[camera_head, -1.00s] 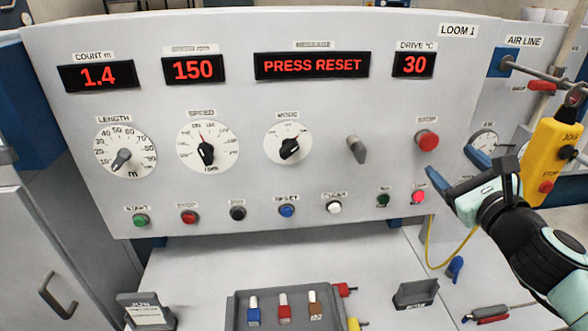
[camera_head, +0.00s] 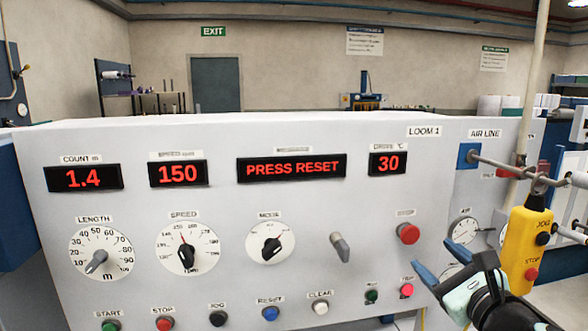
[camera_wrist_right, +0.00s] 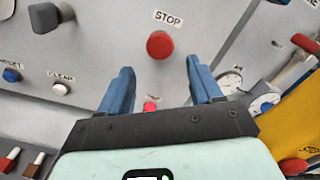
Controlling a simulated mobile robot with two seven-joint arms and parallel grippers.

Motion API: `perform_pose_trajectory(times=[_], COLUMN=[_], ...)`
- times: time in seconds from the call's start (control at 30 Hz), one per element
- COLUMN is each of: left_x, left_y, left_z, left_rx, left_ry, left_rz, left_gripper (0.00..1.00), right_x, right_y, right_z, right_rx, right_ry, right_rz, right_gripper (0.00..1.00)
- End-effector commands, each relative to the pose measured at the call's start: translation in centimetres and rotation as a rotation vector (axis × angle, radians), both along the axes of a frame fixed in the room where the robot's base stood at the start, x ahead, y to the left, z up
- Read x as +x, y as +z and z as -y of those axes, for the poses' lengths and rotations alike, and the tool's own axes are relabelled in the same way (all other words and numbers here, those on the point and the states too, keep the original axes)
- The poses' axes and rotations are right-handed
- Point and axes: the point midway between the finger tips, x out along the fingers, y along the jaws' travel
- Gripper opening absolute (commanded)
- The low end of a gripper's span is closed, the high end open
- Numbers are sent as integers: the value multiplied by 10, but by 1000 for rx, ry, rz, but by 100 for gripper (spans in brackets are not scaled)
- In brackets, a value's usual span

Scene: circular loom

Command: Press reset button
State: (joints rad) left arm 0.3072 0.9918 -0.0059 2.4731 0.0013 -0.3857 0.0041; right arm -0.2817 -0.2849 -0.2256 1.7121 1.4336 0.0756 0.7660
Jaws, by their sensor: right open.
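The blue reset button (camera_head: 270,313) sits in the bottom row of the loom's control panel (camera_head: 370,270), under a RESET label. It also shows at the left edge of the right wrist view (camera_wrist_right: 12,75). The message display (camera_head: 291,168) reads PRESS RESET in red. My right gripper (camera_head: 444,277) is open and empty, in front of the panel's lower right, well to the right of the reset button. In the right wrist view its blue fingers (camera_wrist_right: 163,92) stand apart, below the red stop button (camera_wrist_right: 160,45). My left gripper is not in view.
The white CLEAR button (camera_head: 320,308) and black JOG button (camera_head: 218,318) flank the reset button. A grey lever (camera_head: 340,247) sticks out of the panel. A yellow JOG/STOP pendant (camera_head: 527,245) hangs at right beside my right gripper.

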Motion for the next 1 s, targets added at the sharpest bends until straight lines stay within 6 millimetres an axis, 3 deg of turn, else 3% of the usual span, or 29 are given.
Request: perform_pose_trajectory(times=[0.03,0.17,0.2,1.0], left_x=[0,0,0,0], left_y=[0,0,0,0], left_z=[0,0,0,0], left_rx=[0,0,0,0], left_ry=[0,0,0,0], left_rz=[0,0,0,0], left_gripper=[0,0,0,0], right_x=[0,0,0,0], right_y=[0,0,0,0], right_z=[0,0,0,0], right_rx=[0,0,0,0], right_ry=[0,0,0,0], right_rz=[0,0,0,0], right_gripper=[46,4,0,0])
